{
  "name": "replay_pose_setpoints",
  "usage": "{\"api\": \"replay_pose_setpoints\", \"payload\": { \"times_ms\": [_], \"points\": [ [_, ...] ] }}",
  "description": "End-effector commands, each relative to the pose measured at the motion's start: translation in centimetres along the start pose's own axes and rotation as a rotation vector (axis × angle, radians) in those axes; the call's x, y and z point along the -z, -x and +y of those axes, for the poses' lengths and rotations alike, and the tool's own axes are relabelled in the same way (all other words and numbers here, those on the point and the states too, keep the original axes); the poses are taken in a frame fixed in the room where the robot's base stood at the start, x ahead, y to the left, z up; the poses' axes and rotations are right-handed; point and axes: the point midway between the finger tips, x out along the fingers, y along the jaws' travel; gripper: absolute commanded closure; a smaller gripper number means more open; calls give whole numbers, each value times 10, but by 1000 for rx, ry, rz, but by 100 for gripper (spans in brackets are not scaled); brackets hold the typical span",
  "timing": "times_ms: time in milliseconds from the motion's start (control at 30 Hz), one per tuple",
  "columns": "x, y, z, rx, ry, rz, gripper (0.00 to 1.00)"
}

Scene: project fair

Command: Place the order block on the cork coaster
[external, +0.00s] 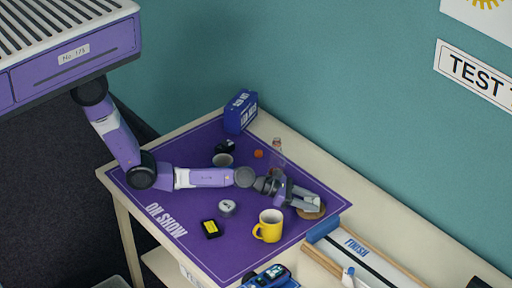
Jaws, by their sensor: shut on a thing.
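The cork coaster (313,213) is a round brown disc near the right edge of the purple mat. My gripper (306,202) is over the coaster and covers much of it. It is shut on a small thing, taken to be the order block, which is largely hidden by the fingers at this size. I cannot tell whether the held block touches the coaster.
A yellow mug (269,226) stands just left of the coaster. A round gauge (227,208), a black-and-yellow block (211,229), a cup (223,160) and a blue box (240,111) are on the mat (180,190). A white FINISH track (362,258) lies to the right.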

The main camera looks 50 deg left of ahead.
Motion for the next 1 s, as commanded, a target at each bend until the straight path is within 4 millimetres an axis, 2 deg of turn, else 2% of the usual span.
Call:
{"api": "replay_pose_setpoints", "payload": {
  "times_ms": [100, 133, 200, 233, 567, 667, 767, 1000],
  "points": [
    [4, -2, 0, 0, 0, 0, 100],
    [3, -1, 0, 0, 0, 0, 55],
    [2, -1, 0, 0, 0, 0, 41],
    [2, -1, 0, 0, 0, 0, 39],
    [0, 0, 0, 0, 0, 0, 39],
    [0, 5, 0, 0, 1, 1, 39],
    [-1, 19, 0, 0, 1, 1, 39],
    [-1, 67, 0, -1, 1, 1, 39]
  ]
}}
